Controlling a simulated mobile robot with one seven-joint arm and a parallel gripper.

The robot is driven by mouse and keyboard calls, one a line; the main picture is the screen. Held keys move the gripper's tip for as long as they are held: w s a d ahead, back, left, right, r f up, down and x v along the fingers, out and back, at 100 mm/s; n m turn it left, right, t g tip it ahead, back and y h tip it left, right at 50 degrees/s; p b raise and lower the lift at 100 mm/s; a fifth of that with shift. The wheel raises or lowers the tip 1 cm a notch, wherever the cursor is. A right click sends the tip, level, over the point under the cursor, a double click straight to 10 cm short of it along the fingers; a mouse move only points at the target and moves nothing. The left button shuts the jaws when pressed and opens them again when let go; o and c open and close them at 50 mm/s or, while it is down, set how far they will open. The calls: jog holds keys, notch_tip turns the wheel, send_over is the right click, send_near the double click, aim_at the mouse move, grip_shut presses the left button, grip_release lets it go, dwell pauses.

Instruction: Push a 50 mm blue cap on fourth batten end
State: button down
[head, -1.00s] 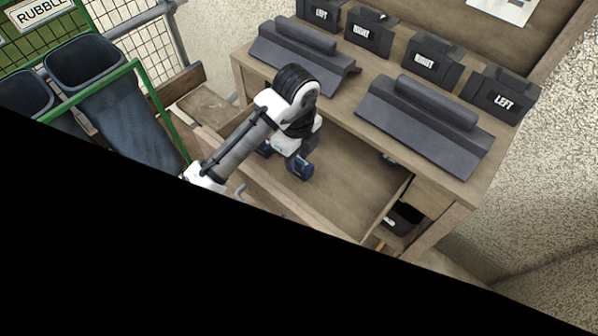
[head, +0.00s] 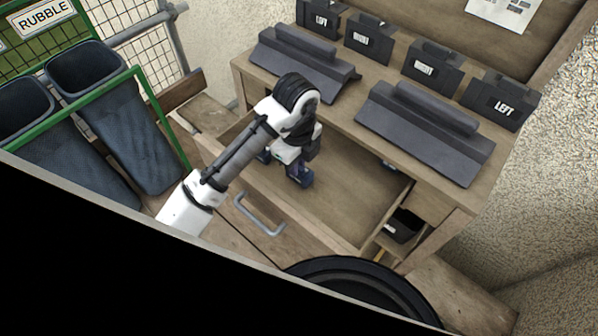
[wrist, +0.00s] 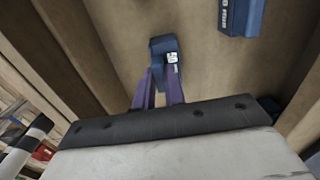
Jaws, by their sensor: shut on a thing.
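My gripper (wrist: 160,84) is shut on a blue cap (wrist: 166,58) with a small white label, held between its two purple-blue fingers. In the head view my gripper (head: 284,168) is low inside the open drawer (head: 345,205). Whether the held cap touches the drawer floor, I cannot tell. A second blue cap (wrist: 241,15) with white lettering lies apart from it at the top right of the wrist view. I cannot read a size on either cap. No batten end can be made out in either view.
Dark ridge tiles (head: 425,130) and labelled black blocks (head: 500,103) stand on the bench top. A black bin (head: 403,224) is in the compartment right of the drawer. The drawer has a grey handle (head: 258,215). Rubble chutes (head: 120,125) stand left in a green frame.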

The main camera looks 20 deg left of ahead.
jog(key=shift+r, duration=0.1)
jog(key=shift+r+p, duration=2.1)
jog(key=shift+r, duration=0.35)
